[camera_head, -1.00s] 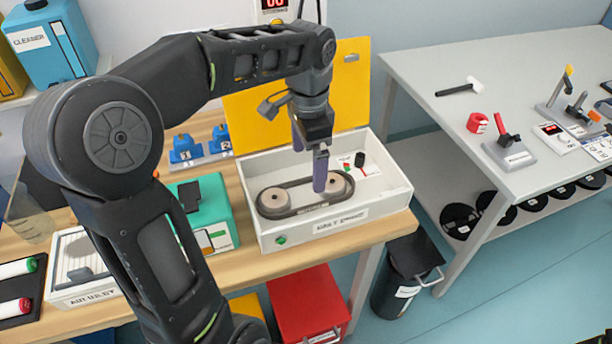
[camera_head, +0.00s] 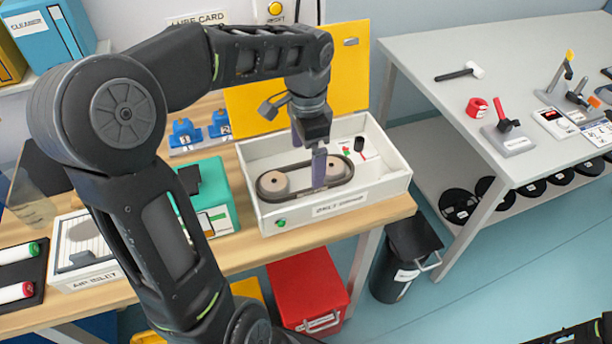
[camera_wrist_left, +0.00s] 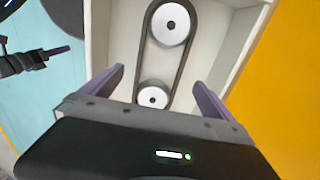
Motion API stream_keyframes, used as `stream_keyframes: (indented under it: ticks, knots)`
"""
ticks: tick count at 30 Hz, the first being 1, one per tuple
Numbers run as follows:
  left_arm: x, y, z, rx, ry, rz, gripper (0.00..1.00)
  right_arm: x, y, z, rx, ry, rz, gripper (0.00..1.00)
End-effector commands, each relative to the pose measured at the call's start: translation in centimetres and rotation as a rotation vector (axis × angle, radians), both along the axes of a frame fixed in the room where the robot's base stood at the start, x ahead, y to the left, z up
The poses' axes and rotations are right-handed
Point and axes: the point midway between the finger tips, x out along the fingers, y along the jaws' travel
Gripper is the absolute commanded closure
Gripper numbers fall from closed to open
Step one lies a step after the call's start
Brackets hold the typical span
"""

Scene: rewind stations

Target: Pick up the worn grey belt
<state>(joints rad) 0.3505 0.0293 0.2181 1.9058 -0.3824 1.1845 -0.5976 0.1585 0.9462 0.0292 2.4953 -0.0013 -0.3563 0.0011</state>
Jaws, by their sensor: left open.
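The worn grey belt (camera_head: 287,198) is a dark loop around two pale round pulleys in a white open box on the wooden bench. It also shows in the left wrist view (camera_wrist_left: 142,62), running lengthwise around both pulleys. My left gripper (camera_head: 319,168) points down into the box, over the belt's right half. In the left wrist view its fingers (camera_wrist_left: 160,88) are spread, one either side of the belt, with nothing between them held. Contact with the belt cannot be told. What looks like my right gripper (camera_wrist_left: 58,52) shows at the left wrist view's left edge, its jaws unclear.
The box's white walls (camera_head: 385,188) surround the belt closely. A raised yellow panel (camera_head: 345,85) stands behind it. A teal device (camera_head: 211,190) stands left of the box. A red bin (camera_head: 308,285) and a dark bin (camera_head: 405,265) are below. Floor separates the grey table (camera_head: 430,60).

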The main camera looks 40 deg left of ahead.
Motion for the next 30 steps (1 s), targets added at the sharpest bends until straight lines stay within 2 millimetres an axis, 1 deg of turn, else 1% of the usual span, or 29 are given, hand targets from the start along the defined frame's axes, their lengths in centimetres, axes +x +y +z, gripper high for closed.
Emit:
stream_keyframes:
  ticks: [6,9,12,28,30]
  knots:
    - [-0.4,0.1,-3.2,0.0,0.005,0.0,0.0,0.0,0.0,0.4,0.0,0.0,0.0,0.64]
    - [-0.3,0.1,-4.2,-0.001,0.003,0.0,0.0,0.0,0.0,0.4,0.0,0.0,0.0,0.64]
    - [-0.3,0.1,-4.5,0.0,0.001,0.0,0.0,0.0,0.0,0.4,0.0,0.0,0.0,0.64]
    - [-0.3,0.1,-4.4,0.0,0.001,0.0,0.0,0.0,0.0,0.4,0.0,0.0,0.0,0.64]
    - [-0.3,0.1,-4.4,0.0,0.001,0.0,0.05,0.0,0.0,0.4,0.0,0.0,0.0,0.64]
